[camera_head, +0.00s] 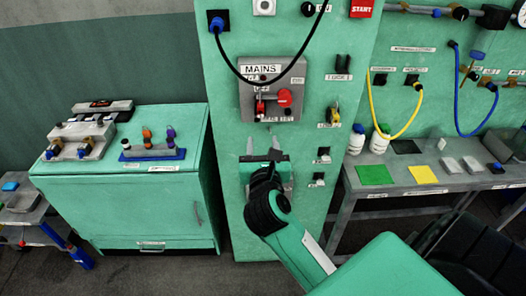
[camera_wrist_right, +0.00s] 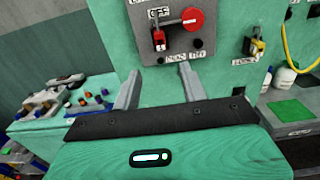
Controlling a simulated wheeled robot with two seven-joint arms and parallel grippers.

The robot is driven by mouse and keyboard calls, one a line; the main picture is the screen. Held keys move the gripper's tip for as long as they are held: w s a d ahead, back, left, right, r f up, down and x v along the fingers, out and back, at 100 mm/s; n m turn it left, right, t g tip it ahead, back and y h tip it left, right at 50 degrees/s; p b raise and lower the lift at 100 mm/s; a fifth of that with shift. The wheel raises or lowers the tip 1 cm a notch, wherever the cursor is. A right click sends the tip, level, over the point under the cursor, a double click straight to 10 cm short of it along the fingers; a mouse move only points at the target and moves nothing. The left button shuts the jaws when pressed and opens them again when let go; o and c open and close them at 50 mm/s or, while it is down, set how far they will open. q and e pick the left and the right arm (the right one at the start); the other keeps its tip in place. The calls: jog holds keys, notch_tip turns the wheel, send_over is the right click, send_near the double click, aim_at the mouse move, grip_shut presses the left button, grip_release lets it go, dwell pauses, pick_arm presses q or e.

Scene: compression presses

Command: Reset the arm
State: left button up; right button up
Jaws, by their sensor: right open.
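My right arm reaches up from the bottom of the head view. Its gripper (camera_head: 263,143) is in front of the tall green cabinet (camera_head: 225,115), just below the grey mains switch panel (camera_head: 250,100). In the right wrist view the two grey fingers (camera_wrist_right: 160,70) stand wide apart, with nothing between them. I cannot tell whether the fingertips touch the cabinet. My left gripper is not in view.
A green side cabinet (camera_head: 150,210) on the left carries tool racks. On the right, a grey table (camera_head: 345,180) holds white bottles (camera_head: 357,139) and green and yellow squares. A padlock (camera_head: 334,113) hangs right of the panel.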

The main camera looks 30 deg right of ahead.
jog(key=shift+s+a, duration=0.15)
jog(key=shift+s, duration=0.1)
dwell(0.4)
